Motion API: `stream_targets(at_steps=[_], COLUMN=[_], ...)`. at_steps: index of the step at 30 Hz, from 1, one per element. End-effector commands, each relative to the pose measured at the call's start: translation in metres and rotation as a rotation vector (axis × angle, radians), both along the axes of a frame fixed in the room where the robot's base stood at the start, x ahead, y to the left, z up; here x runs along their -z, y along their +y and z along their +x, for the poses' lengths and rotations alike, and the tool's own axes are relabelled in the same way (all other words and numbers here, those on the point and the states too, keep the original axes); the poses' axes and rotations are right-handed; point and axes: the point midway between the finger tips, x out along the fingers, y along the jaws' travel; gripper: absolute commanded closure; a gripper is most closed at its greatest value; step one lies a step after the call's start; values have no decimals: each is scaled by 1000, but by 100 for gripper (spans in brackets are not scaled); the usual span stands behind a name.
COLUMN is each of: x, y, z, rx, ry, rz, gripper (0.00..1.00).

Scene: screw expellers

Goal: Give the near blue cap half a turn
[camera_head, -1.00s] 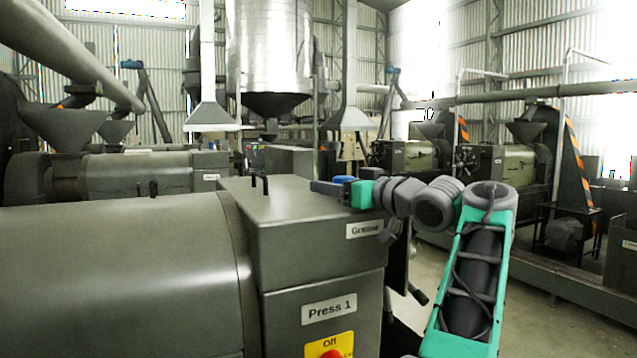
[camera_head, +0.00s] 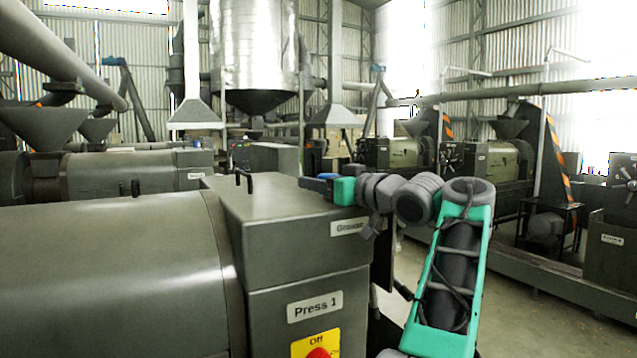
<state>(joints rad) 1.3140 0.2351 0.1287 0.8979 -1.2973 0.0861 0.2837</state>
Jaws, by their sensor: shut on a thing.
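My gripper (camera_head: 316,184) lies low across the top of the grey Press 1 box (camera_head: 275,215), near its back right edge. It reaches in from the right, past a green wrist part. A small bright blue piece (camera_head: 328,176) shows right against it, and I take this for the near blue cap. The jaws are shut on it. The fingers are small and dark here, so the exact grip and the cap's turn angle cannot be read. The lower part of the cap is hidden by the gripper.
A black handle (camera_head: 243,181) stands on the box top to the left. A "Grease" label (camera_head: 349,227) is on the box's side. A red knob (camera_head: 319,353) on a yellow "Off" plate is below. Open floor (camera_head: 520,300) lies right of my arm.

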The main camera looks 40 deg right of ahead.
Motion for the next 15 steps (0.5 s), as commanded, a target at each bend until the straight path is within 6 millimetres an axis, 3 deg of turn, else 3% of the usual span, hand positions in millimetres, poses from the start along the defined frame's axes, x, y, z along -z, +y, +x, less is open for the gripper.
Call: stream_targets(at_steps=[9,15], x=[6,-1], y=[-1,-4], z=[1,0], rx=[84,137], ry=[-1,-2], rz=[-6,-2], gripper=[99,99])
